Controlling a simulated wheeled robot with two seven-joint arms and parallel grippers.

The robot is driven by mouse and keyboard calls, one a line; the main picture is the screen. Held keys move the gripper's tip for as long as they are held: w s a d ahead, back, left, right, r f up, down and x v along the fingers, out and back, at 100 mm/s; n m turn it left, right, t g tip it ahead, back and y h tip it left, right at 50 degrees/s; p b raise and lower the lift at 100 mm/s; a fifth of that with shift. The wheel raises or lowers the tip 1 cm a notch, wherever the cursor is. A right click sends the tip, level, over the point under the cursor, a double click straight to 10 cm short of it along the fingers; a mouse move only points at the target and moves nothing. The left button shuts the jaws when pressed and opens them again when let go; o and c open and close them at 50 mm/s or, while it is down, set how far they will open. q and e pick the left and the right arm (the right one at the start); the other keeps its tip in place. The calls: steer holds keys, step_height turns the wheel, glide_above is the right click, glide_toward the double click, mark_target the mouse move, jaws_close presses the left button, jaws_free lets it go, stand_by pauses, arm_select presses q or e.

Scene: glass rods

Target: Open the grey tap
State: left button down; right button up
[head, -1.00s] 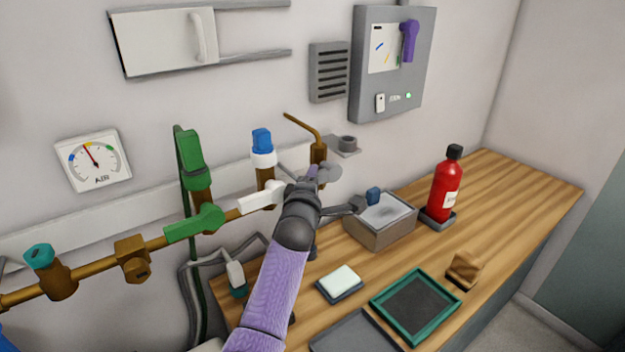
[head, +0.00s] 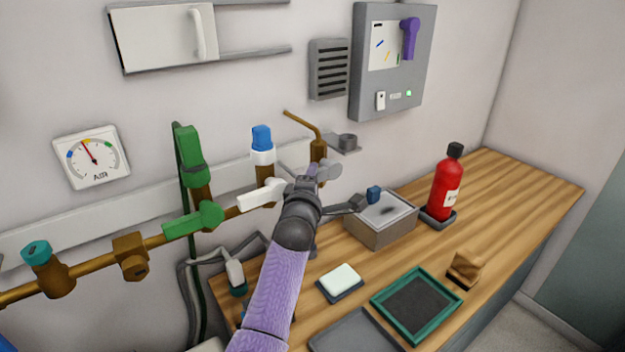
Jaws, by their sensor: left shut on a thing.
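My left gripper (head: 314,175) reaches up from below to the right end of the brass pipe, under the bent brass spout (head: 303,125). It is shut on the grey tap (head: 329,171), whose pale grey lever shows just right of the gripper. The purple forearm and the dark wrist hide the tap's body and the contact. My right gripper is not in view.
On the same pipe are a white lever (head: 261,195), a green lever (head: 193,221) and a teal-topped valve (head: 37,254). On the wooden bench stand a grey box (head: 383,233), a red bottle (head: 444,189) and a green-rimmed tray (head: 436,331).

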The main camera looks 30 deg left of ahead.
arm_select(q)
steer(key=n+y+b, duration=0.1)
steer(key=b, duration=0.1)
steer(key=f+n+t+b, duration=0.1)
steer(key=n+b, duration=0.1)
steer(key=f+n+t+y+b, duration=0.1)
steer(key=b, duration=0.1)
steer(key=shift+w+d+f+y+b, duration=0.1)
steer(key=shift+w+f+y+b, duration=0.1)
steer(key=shift+w+y+b, duration=0.15)
steer(key=shift+c, duration=1.9)
jaws_free()
steer(key=shift+s+r+t, duration=0.1)
steer(key=shift+t, duration=0.2)
steer(key=p+v, duration=0.2)
steer(key=v, duration=0.8)
